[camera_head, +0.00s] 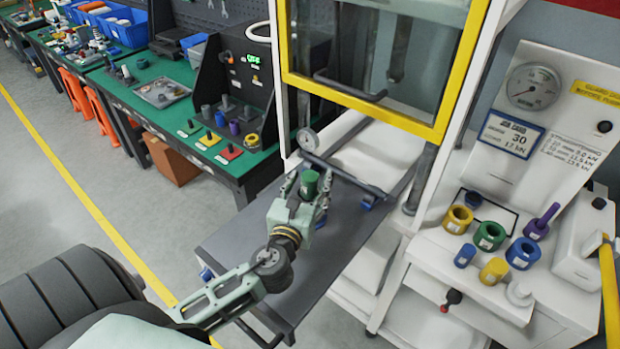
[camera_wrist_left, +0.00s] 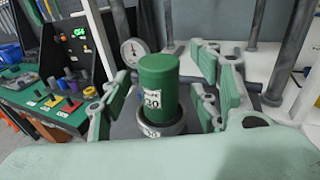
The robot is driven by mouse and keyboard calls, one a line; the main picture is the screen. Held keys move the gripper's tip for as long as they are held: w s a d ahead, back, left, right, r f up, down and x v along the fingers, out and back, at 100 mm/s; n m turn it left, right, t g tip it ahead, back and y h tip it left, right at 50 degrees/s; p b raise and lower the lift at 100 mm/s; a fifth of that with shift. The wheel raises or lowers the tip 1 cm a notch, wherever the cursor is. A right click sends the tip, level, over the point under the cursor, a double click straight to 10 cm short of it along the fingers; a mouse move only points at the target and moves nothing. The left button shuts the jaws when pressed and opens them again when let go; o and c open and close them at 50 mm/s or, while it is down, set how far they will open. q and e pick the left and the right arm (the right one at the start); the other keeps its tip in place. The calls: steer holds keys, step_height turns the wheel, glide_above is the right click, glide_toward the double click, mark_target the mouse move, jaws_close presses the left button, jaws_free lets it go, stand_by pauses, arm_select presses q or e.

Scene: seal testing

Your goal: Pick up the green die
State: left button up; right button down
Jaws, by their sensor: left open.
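A green cylinder (camera_head: 310,183) with a white label stands upright over the dark sliding plate (camera_head: 262,232) of the press. A green ring-shaped piece (camera_head: 489,236) stands on the white panel at the right, away from my gripper. My right gripper is not in view.
A bar handle (camera_head: 343,176) runs across the plate just behind my left gripper. The yellow-framed guard window (camera_head: 370,60) is above. Yellow rings and a blue ring (camera_head: 522,253) stand on the right panel. A green workbench (camera_head: 150,100) with small parts is at left.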

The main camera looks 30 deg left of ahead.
arm_select(q)
steer(key=shift+w+a, duration=0.1)
steer(key=shift+w, duration=0.05)
steer(key=c, duration=1.4)
jaws_close()
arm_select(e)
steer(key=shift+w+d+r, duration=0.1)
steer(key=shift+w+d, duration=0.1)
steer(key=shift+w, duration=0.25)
